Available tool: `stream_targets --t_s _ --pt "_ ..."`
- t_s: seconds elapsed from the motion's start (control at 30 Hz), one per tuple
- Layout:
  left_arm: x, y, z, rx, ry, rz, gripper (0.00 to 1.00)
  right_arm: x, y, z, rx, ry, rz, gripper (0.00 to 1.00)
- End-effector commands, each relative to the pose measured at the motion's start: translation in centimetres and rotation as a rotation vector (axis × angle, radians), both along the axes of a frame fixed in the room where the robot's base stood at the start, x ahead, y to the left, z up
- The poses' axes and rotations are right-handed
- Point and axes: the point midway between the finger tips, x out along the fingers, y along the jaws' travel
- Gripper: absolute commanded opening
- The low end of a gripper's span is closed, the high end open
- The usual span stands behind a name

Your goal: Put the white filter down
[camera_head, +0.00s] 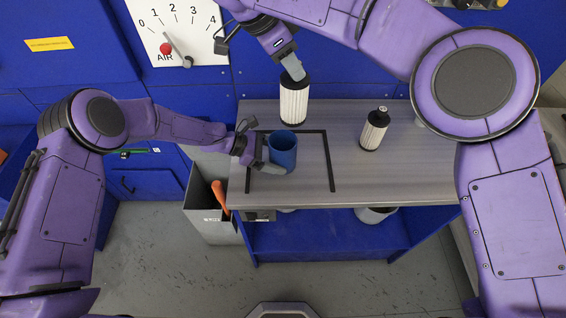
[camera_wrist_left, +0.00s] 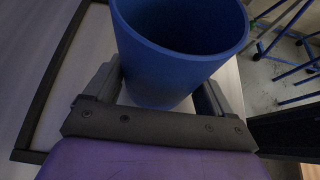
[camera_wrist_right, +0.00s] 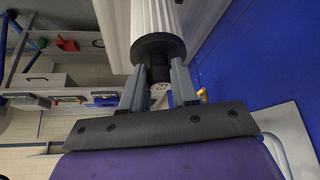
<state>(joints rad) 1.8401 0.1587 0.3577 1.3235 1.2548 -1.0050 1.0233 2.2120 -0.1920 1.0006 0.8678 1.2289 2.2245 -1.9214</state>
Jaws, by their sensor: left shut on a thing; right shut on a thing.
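A white pleated filter (camera_head: 294,103) with dark end caps is upright at the back left of the grey table (camera_head: 420,178). My right gripper (camera_head: 296,72) is shut on its top end; in the right wrist view the filter (camera_wrist_right: 152,20) extends out from between the fingers (camera_wrist_right: 158,88). I cannot tell whether its bottom touches the table. A blue cup (camera_head: 283,150) stands inside the black frame outline on the table. My left gripper (camera_head: 264,158) is shut on the cup, one finger on each side in the left wrist view (camera_wrist_left: 165,90).
A second, cream filter (camera_head: 374,130) with black caps stands near the table's middle. A grey bin (camera_head: 205,205) with an orange handle is at the table's left. A gauge panel (camera_head: 178,32) is on the blue wall behind. The table's front right is clear.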

Motion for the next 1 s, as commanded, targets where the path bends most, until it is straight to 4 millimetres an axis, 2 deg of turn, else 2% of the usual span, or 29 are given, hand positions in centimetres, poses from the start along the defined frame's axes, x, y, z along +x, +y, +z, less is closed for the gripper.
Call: stream_targets --t_s 0.03,0.1,0.2,0.27,0.5,0.6,0.83,1.0 --pt "-0.1 0.1 -0.3 0.004 0.003 0.001 0.67 -0.5 1.2 0.2 -0.005 -0.003 -0.020 0.00" --pt "-0.1 0.1 -0.3 0.004 0.003 0.001 0.67 -1.0 2.1 0.4 -0.008 -0.002 -0.043 0.00" --pt "-0.1 0.1 -0.3 0.004 0.003 0.001 0.67 -1.3 2.6 -0.2 -0.010 0.004 -0.057 0.00" --pt "-0.1 0.1 -0.3 0.004 0.003 0.001 0.67 -1.3 2.5 -1.6 -0.012 0.009 -0.058 0.00" --pt "-0.1 0.1 -0.2 0.003 0.003 -0.001 0.67 -1.4 2.5 -9.2 -0.009 0.010 -0.055 0.00" --pt "-0.1 0.1 -0.2 0.003 0.002 0.000 0.67 -1.3 2.5 -11.5 -0.011 0.006 -0.055 0.00" --pt "-0.1 0.1 -0.2 0.003 0.002 0.000 0.67 -1.3 2.5 -14.2 -0.010 0.005 -0.055 0.00" --pt "-0.1 0.1 -0.2 0.003 0.002 0.000 0.67 -1.3 2.5 -17.3 -0.010 0.004 -0.056 0.00"
